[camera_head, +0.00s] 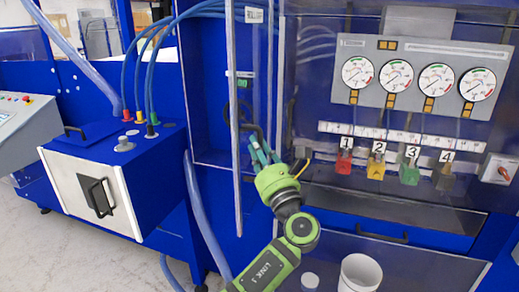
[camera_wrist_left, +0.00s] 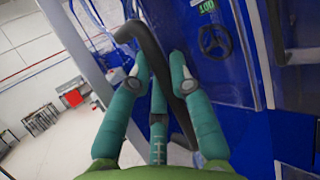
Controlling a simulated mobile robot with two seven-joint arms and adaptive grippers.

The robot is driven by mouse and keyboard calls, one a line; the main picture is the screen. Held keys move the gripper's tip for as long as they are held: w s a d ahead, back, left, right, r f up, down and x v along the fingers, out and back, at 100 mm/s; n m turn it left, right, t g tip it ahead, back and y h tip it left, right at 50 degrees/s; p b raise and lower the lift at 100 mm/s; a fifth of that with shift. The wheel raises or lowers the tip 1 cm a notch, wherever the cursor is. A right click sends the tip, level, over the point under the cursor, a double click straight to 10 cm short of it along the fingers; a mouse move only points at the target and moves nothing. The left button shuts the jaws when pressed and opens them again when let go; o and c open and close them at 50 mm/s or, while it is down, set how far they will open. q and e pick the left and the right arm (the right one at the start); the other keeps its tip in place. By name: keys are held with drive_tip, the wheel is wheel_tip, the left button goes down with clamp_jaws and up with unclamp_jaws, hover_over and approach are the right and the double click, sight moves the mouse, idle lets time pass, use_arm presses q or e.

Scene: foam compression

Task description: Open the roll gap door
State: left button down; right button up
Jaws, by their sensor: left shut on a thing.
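The roll gap door seems to be the clear panel with a pale metal edge (camera_head: 232,100), left of the gauge panel. It looks swung out from the machine, but I cannot tell its exact angle. Its black handle (camera_head: 250,128) is partly hidden by my left gripper (camera_head: 264,154). In the left wrist view, the curved black handle (camera_wrist_left: 152,46) runs between the teal fingers of my left gripper (camera_wrist_left: 160,68), which is shut on it. My right gripper is out of view.
Right of the door are several gauges (camera_head: 417,80) and numbered coloured valves (camera_head: 376,166). A white bucket (camera_head: 360,273) and small white container (camera_head: 309,281) stand low in front. A blue box with a white front (camera_head: 93,190) and hoses is at left.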

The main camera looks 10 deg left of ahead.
use_arm(q)
drive_tip(key=c, duration=1.4)
unclamp_jaws()
drive_tip(key=v, duration=1.2)
